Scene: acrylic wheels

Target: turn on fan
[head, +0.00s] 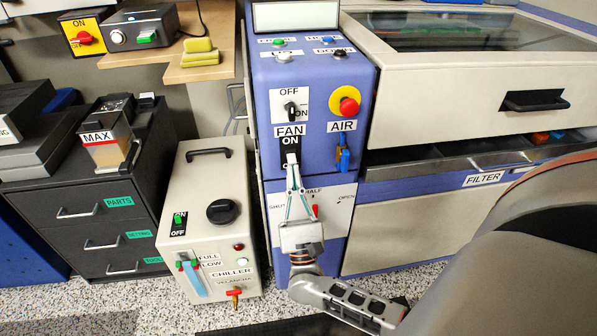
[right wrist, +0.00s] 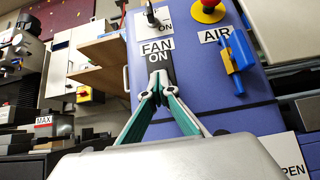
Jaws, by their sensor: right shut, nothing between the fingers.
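The fan switch (head: 290,147) is a black panel on the blue machine front, under the labels FAN and ON. It also shows in the right wrist view (right wrist: 158,60). My right gripper (head: 292,167) is shut and empty, its fingertips together at the lower part of the switch. In the right wrist view the closed fingertips (right wrist: 158,78) overlap the switch and hide its lower part. I cannot tell whether they touch it, or which way the switch is set. My left gripper is not in view.
Above the switch is a black OFF/ON knob (head: 291,109). To the right are a red stop button (head: 347,106) on yellow and a blue AIR valve handle (head: 343,155). A red lever (head: 315,210) sits below. The cream chiller (head: 190,240) stands at the left.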

